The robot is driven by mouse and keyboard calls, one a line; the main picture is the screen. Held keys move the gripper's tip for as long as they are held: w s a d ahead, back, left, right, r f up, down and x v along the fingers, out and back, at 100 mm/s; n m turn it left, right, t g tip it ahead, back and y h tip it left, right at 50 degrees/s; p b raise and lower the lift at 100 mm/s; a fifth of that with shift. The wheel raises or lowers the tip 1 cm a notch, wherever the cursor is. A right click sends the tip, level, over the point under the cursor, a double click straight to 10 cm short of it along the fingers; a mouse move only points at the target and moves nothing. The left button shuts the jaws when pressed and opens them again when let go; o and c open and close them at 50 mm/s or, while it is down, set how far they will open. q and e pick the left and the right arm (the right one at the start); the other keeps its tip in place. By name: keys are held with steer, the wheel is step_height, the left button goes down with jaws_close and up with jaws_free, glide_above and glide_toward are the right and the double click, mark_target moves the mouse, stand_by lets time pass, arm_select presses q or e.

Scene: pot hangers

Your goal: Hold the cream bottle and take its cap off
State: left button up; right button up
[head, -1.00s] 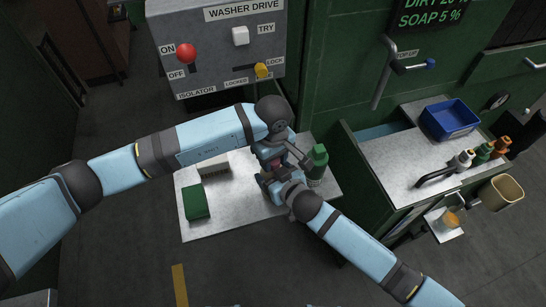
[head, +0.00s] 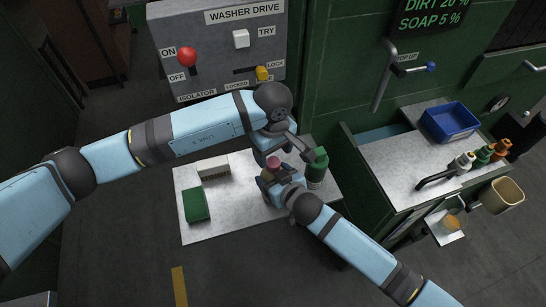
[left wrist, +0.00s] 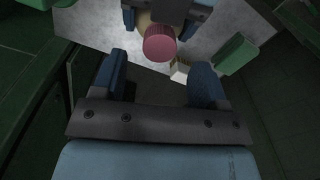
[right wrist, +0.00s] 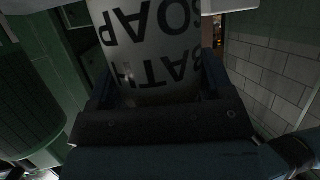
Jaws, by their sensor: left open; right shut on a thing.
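My right gripper (head: 275,179) is shut around the cream bottle. The right wrist view shows the bottle's body (right wrist: 150,45) between the fingers, its "BATH SOAP" lettering upside down in that picture. The round pink-red cap (head: 273,162) is on the bottle's top. It shows end-on in the left wrist view (left wrist: 159,43), with a little of the cream body (left wrist: 145,20) behind it. My left gripper (left wrist: 158,77) is open and empty just short of the cap, its fingers apart and not touching it. In the head view my left wrist hides part of this gripper.
A green bottle (head: 316,168) stands close right of the grippers on the grey board (head: 240,215). A green block (head: 196,205) and a pale box (head: 213,167) lie left. The washer drive panel (head: 215,50) rises behind. A blue bin (head: 449,121) sits on the right counter.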

mark_target(273, 162)
arm_select(q)
step_height(273, 162, up, 2)
steer(key=shift+r+m, duration=0.25)
steer(key=shift+m, duration=0.75)
steer(key=shift+c, duration=0.2)
steer(key=shift+r+m, duration=0.45)
steer(key=shift+m, duration=0.15)
steer(key=shift+f, duration=3.8)
steer(key=c, duration=0.9)
steer(key=shift+n, duration=1.6)
steer(key=shift+c, duration=0.2)
steer(key=o, duration=1)
